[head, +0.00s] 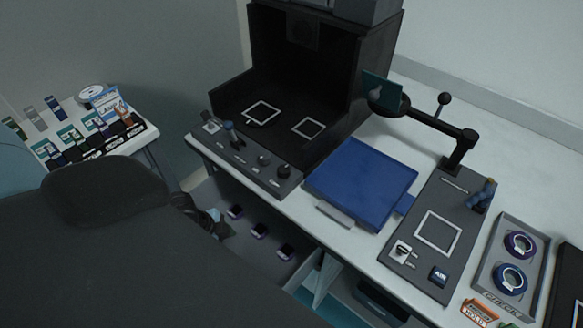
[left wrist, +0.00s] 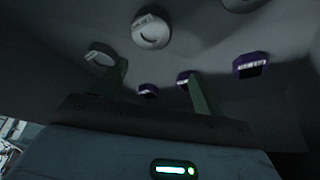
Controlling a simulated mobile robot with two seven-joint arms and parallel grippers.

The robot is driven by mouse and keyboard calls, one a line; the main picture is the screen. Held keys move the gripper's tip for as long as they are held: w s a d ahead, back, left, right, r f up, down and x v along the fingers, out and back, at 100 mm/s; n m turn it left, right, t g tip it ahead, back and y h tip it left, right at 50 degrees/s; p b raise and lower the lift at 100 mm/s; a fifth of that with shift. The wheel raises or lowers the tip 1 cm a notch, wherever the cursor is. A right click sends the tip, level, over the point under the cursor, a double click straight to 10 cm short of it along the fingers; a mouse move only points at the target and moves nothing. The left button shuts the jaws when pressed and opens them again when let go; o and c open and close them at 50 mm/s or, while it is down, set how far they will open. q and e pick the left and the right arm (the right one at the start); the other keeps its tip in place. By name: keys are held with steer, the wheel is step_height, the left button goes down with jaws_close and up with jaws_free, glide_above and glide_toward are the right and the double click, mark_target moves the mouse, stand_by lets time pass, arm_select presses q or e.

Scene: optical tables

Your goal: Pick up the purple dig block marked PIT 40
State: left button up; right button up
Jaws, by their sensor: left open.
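Several dark purple blocks with white labels lie in a grey open drawer below the bench. In the head view they form a row: a near-left block (head: 235,211), a middle block (head: 258,231) and a right block (head: 286,252). The labels are too small to read, so I cannot tell which is PIT 40. My left gripper (head: 214,216) is at the drawer's left end, mostly hidden by my dark arm. In the left wrist view its fingers (left wrist: 157,72) are apart and empty. A purple block (left wrist: 148,90) shows between them, another (left wrist: 183,78) by the right finger, a third (left wrist: 251,65) farther right.
White round pieces (left wrist: 151,31) lie beyond the blocks in the left wrist view. The bench holds a blue panel (head: 362,184), a black hood (head: 320,60) and a magnifier arm (head: 430,118). A small side table (head: 145,137) with cards stands left.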

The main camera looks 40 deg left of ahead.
arm_select(q)
steer(key=shift+d+r, duration=0.1)
steer(key=shift+d, duration=0.15)
steer(key=p, duration=0.1)
glide_above(283, 251)
steer(key=s+a, duration=0.2)
steer(key=x, duration=0.5)
steer(key=shift+w+d+b, duration=0.1)
steer(key=shift+w+b, duration=0.05)
steer(key=shift+b, duration=0.25)
steer(key=c, duration=1.1)
